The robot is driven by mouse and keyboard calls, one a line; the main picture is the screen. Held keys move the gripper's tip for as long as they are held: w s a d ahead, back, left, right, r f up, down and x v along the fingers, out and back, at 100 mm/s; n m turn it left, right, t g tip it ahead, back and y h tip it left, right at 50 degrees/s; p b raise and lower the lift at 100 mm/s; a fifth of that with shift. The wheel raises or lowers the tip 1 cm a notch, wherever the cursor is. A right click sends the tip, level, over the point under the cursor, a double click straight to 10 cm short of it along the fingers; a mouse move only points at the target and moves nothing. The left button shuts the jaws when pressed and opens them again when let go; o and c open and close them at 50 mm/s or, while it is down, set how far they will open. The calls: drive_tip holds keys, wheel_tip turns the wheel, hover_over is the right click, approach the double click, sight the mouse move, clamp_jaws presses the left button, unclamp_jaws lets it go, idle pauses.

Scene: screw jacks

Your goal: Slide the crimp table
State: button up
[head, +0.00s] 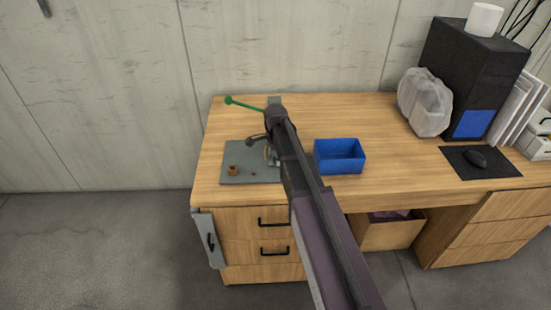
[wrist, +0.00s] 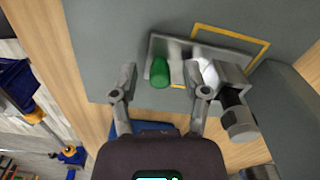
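The crimp table cannot be told apart for certain. In the wrist view, a grey metal fixture plate (wrist: 180,46) lies ahead of my gripper. A green rounded piece (wrist: 159,72) and a white rounded piece (wrist: 208,72) show against it. A grey block with a dark-banded cylinder (wrist: 237,115) stands at the right. My gripper (wrist: 163,92) has its two fingers spread apart with nothing seen held; the green piece appears between the fingertips, and contact cannot be told. In the head view, a green-handled lever (head: 245,105) sticks out left, and my arm hides most of the fixture.
The grey mat (head: 235,176) lies on the wooden desk (head: 385,120) with small brown parts on it. An open blue bin (head: 340,156) stands right of my arm. A yellow outline (wrist: 229,34) marks the mat. Bare desk extends behind the bin.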

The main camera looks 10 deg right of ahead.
sight(276, 180)
clamp_jaws()
drive_tip(key=s, duration=0.2)
drive_tip(key=s+a, duration=0.1)
drive_tip(key=s, duration=0.5)
drive_tip(key=shift+a, duration=0.2)
drive_tip(key=shift+o, duration=0.2)
unclamp_jaws()
drive_tip(key=shift+w+r, duration=0.1)
drive_tip(key=shift+r, duration=0.1)
